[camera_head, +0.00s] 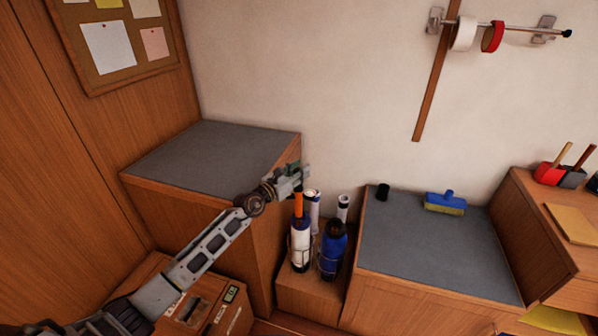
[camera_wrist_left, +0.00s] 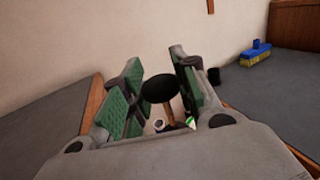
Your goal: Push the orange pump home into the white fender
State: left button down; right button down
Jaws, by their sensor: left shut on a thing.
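The orange pump (camera_head: 298,204) stands upright, its orange shaft rising from the top of the white fender (camera_head: 300,245). The white fender has dark blue ends and stands in a wire holder on a low wooden box. My left gripper (camera_head: 302,178) is above the fender at the top of the pump, shut on it. In the left wrist view, a round black knob (camera_wrist_left: 159,88) on a stem lies between the green-padded fingers of my left gripper (camera_wrist_left: 157,78). The pump's lower end is hidden inside or behind the fender's top. My right gripper is not in view.
A blue fender (camera_head: 333,252) stands close right of the white one, with white rolls (camera_head: 343,207) behind. Grey-topped cabinets (camera_head: 215,155) flank the low box. A black cup (camera_head: 383,191) and a blue brush (camera_head: 446,202) sit on the right cabinet, otherwise clear.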

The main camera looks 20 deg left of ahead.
pick_arm(q)
jog(key=shift+f+b, duration=0.4)
jog(key=shift+f, duration=0.1)
dwell(0.5)
jog(key=c, duration=1)
grip_release()
jog(key=shift+c, duration=0.2)
jog(key=v, duration=1.2)
dwell(0.5)
